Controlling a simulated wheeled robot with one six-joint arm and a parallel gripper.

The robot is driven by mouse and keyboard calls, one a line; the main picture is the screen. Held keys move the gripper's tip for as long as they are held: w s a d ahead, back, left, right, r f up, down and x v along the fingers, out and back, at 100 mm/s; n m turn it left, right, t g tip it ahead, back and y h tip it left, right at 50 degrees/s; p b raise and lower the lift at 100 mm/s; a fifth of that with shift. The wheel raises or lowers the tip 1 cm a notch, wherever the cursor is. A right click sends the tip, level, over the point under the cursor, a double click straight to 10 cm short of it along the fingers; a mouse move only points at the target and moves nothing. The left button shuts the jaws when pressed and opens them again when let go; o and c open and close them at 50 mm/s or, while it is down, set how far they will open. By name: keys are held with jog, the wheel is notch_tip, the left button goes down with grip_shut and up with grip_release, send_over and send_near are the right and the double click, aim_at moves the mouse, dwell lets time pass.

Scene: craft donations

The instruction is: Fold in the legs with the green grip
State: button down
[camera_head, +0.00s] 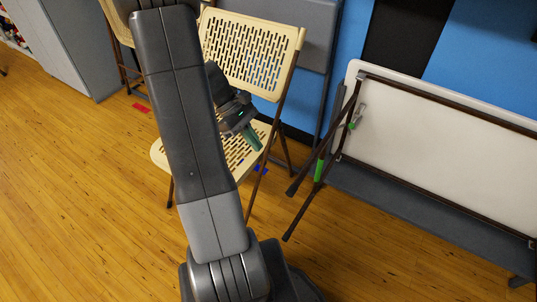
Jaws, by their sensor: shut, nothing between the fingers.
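A folding table (440,150) stands on its long edge at the right, its pale underside facing me. Its dark legs (308,185) stick out from the left end, away from the underside, slanting down toward the floor. A green grip (320,170) is wrapped around one leg. A small bracket with a green part (352,124) shows near the leg's upper end. My gripper (252,138) is in front of the beige chair, left of the legs and apart from them. Its greenish fingers look closed and empty. My arm hides part of the chair.
A beige folding chair (250,45) stands open behind my arm, close to my gripper. Another chair (118,22) is behind it at the upper left. Grey cabinets (75,45) stand at the left. The wooden floor (80,200) is clear at the left and front.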

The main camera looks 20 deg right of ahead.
jog(key=s+d+r+b+x, duration=0.1)
jog(key=b+x, duration=0.3)
jog(key=x, duration=0.8)
jog(key=shift+s+d, duration=0.3)
jog(key=shift+s, duration=0.2)
